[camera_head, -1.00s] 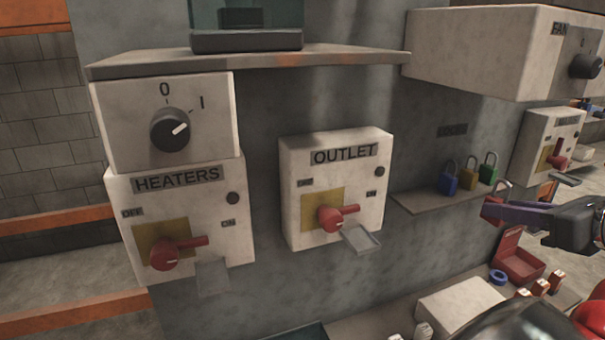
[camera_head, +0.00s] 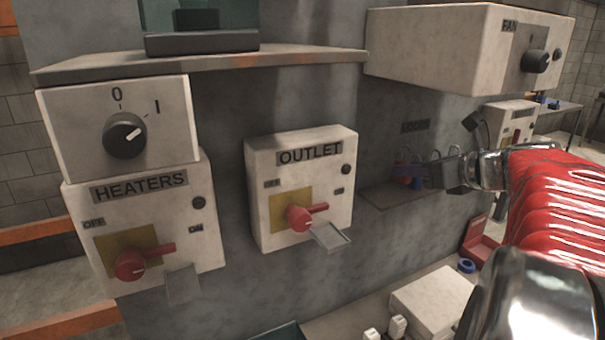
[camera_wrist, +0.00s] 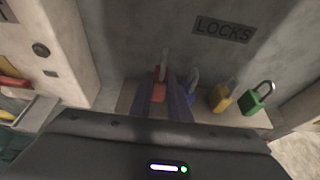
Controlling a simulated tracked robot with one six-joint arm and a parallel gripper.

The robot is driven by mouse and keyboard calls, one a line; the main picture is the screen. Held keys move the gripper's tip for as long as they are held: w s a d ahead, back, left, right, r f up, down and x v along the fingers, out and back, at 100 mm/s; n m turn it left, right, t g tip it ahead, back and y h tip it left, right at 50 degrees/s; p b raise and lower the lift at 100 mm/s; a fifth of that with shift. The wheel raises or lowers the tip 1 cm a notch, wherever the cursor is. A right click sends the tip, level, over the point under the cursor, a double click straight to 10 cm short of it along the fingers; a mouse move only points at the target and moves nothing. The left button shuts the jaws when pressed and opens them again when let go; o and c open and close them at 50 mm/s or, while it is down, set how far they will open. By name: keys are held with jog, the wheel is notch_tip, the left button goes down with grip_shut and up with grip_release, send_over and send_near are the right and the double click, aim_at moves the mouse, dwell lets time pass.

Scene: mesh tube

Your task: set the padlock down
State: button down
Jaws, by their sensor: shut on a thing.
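The red padlock (camera_wrist: 159,91) is held upright between the two dark fingers of my gripper (camera_wrist: 162,100) in the wrist view. In the head view my gripper (camera_head: 422,172) reaches in from the right over the small shelf (camera_head: 388,201). The shelf also shows in the wrist view (camera_wrist: 126,97). The blue padlock (camera_wrist: 191,85) is just right of the fingers, partly hidden by one of them. The yellow padlock (camera_wrist: 220,97) and green padlock (camera_wrist: 258,98) stand farther right on the shelf. I cannot tell whether the red padlock touches the shelf.
The LOCKS label (camera_wrist: 224,29) is on the wall above the shelf. The OUTLET box (camera_head: 300,190) with its red handle and metal hasp stands close left of the shelf. The FAN box (camera_head: 440,45) juts out above. A white box (camera_head: 434,300) lies below.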

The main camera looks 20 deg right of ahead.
aim_at(409, 180)
jog(key=shift+w, duration=0.45)
jog(key=shift+w, duration=0.25)
jog(key=shift+w+f, duration=0.2)
jog(key=shift+f, duration=1.55)
jog(key=c, duration=1.6)
grip_release()
jog(key=shift+f, duration=0.1)
jog(key=shift+c, duration=0.2)
